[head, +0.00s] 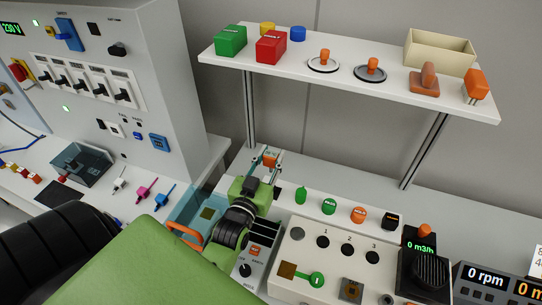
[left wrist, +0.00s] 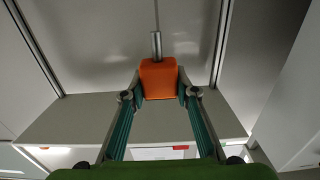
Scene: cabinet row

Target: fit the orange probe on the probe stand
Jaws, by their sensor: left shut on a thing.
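My left gripper (head: 268,159) is shut on the orange probe (head: 270,160), above the back of the bench at the foot of the wall. In the left wrist view the probe (left wrist: 158,78) is an orange block between the two fingers, with a thin metal tip pointing up and away from the gripper. In the head view the fingers and arm partly hide it. I cannot tell for sure which item is the probe stand. My right gripper is not in view.
A white shelf (head: 330,75) on metal posts overhangs the bench; it carries red and green boxes, orange-knobbed discs and a beige tray (head: 440,52). Right of my gripper stand small green, orange and black items, a holed panel (head: 335,232) and a black meter (head: 425,270). A grey switch cabinet (head: 165,90) stands left.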

